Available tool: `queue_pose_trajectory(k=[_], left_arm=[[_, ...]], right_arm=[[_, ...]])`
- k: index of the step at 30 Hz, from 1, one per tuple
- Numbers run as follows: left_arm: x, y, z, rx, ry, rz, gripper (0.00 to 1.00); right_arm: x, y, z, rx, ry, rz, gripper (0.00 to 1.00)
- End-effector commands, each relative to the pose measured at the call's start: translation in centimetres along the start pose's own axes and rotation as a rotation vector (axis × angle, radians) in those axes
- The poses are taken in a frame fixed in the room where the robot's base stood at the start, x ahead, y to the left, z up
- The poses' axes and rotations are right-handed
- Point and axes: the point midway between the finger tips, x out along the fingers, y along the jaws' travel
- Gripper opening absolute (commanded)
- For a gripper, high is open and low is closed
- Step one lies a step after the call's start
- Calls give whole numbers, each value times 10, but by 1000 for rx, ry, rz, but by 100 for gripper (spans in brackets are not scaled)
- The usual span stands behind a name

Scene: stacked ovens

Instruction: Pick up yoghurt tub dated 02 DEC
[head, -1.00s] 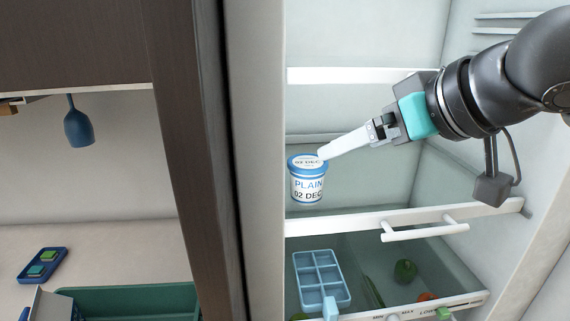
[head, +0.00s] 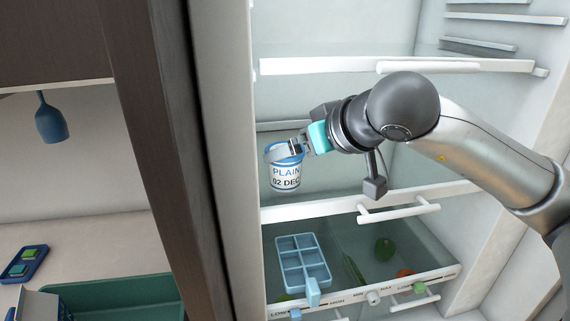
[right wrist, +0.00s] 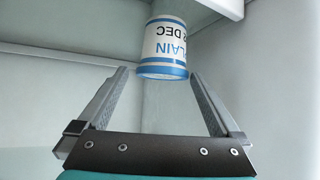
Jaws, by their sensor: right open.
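The yoghurt tub (head: 286,174) is white and blue and reads PLAIN, 02 DEC. It stands upright on the fridge shelf (head: 330,206), near its left side. My right gripper (head: 281,152) is at the tub's lid, with a finger covering part of the lid in the head view. In the right wrist view the tub (right wrist: 165,48) appears upside down, its blue lid edge between the open fingertips (right wrist: 158,74). Gaps show on both sides, so the fingers look apart from the tub. My left gripper is not in view.
A white-edged shelf (head: 340,66) is above my right arm. Below is a clear drawer with a blue ice tray (head: 301,262) and vegetables (head: 384,249). The fridge's left wall (head: 232,160) is close to the tub. A green bin (head: 120,296) is at lower left.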

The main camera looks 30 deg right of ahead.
Motion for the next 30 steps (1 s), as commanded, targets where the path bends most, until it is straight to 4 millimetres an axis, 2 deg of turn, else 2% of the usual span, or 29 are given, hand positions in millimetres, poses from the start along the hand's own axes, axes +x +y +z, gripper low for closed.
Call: queue_pose_trajectory(k=[3, 9, 18, 30], left_arm=[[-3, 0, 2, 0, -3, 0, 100], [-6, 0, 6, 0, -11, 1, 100], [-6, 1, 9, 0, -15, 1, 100], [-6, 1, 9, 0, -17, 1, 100]], right_arm=[[19, -4, 7, 3, -6, -4, 100], [40, -4, 7, 2, -3, -3, 100], [44, -3, 8, 0, -1, 0, 99], [43, -3, 7, 0, -1, -1, 54]])
